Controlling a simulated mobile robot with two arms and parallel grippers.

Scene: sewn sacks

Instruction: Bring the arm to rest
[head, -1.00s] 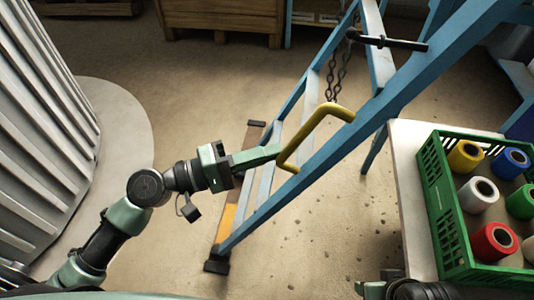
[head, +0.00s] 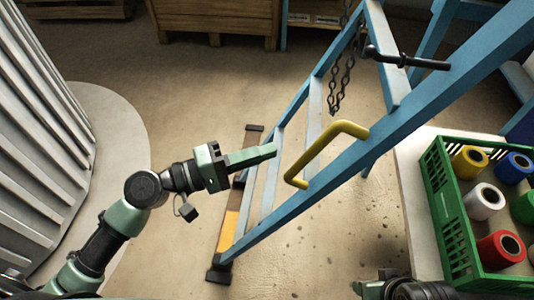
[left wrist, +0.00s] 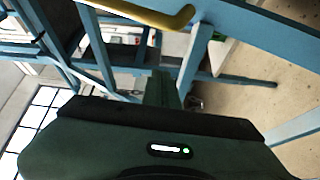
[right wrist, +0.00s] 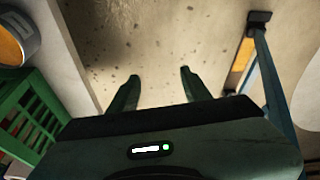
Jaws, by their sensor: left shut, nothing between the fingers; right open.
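My left gripper (head: 274,151) is shut and empty on its stretched-out arm. In the head view its fingertips are a short way left of the yellow handle (head: 322,150) on the blue ladder (head: 375,145). In the left wrist view the closed fingers (left wrist: 163,88) show below the yellow handle (left wrist: 150,14), with a gap between them. My right gripper (right wrist: 157,84) is open and empty in the right wrist view, over bare floor. In the head view only part of the right arm shows at the bottom edge.
A green crate (head: 447,215) with several coloured rolls stands on a pale table (head: 418,215) at the right. A ribbed grey cylinder (head: 40,140) rises at the left. Wooden crates (head: 215,18) stand at the back. Floor between cylinder and ladder is clear.

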